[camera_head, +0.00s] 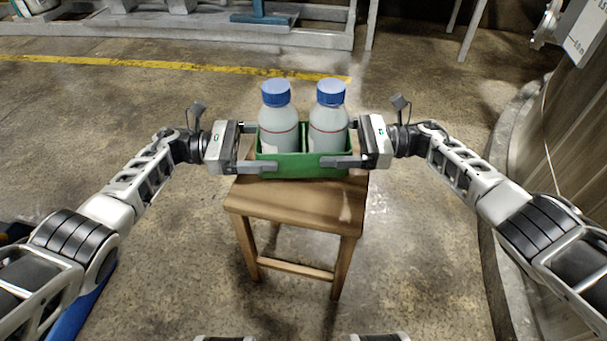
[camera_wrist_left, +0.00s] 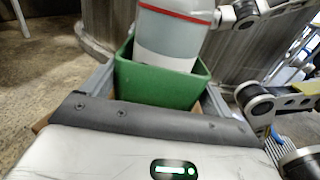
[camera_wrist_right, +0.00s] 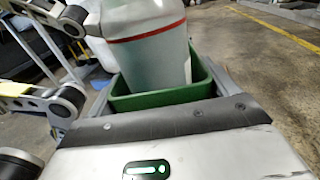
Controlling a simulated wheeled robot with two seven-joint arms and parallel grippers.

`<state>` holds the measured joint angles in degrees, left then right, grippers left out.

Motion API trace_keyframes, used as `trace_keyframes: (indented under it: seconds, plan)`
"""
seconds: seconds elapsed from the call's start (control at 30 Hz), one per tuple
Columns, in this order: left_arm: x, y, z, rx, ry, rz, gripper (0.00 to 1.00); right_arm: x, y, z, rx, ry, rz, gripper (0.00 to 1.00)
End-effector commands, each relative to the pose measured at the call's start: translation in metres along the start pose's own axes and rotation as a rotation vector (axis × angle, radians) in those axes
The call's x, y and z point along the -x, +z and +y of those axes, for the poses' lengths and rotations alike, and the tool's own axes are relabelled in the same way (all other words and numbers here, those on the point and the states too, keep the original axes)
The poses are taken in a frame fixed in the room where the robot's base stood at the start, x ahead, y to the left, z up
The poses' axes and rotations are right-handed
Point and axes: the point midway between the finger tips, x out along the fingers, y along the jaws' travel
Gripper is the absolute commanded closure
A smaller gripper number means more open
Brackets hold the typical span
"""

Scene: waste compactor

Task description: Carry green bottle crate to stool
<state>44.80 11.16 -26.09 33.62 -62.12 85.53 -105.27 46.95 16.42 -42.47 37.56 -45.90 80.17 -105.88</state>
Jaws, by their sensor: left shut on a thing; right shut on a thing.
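The green crate (camera_head: 303,163) holds two white bottles with blue caps, the left bottle (camera_head: 277,125) and the right bottle (camera_head: 328,125), both upright. The crate is over the far part of the wooden stool seat (camera_head: 297,203); I cannot tell whether it touches the seat. My left gripper (camera_head: 262,149) is shut on the crate's left end, and my right gripper (camera_head: 344,147) is shut on its right end. The crate's end also shows between the fingers in the left wrist view (camera_wrist_left: 155,86) and in the right wrist view (camera_wrist_right: 160,98).
The stool stands on a bare concrete floor (camera_head: 160,255). A yellow line (camera_head: 130,64) and a grey metal frame (camera_head: 180,40) lie beyond it. A large round wall (camera_head: 550,140) with a curb stands at the right. The floor near the stool is clear.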

Motion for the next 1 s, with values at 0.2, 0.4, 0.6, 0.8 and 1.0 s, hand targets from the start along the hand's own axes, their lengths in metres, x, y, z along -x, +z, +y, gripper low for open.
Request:
trace_keyframes:
  seconds: [0.2,0.4,0.6,0.8,1.0]
  plan:
    - [0.003,-0.017,0.002,-0.001,0.006,-0.001,0.42,0.003,-0.016,-0.002,0.002,-0.006,-0.002,0.42]
    - [0.003,-0.029,0.002,-0.001,0.006,-0.001,0.42,0.003,-0.029,-0.002,0.002,-0.006,-0.002,0.42]
    - [0.003,-0.037,0.001,0.002,0.006,0.003,0.11,0.003,-0.036,-0.001,0.000,-0.006,0.002,0.11]
    - [0.002,-0.035,0.000,0.002,0.004,0.002,0.00,0.002,-0.034,-0.001,0.000,-0.004,0.001,0.00]
    - [0.012,-0.034,0.001,0.002,0.005,0.003,0.00,0.001,-0.032,0.000,0.000,-0.002,0.001,0.00]
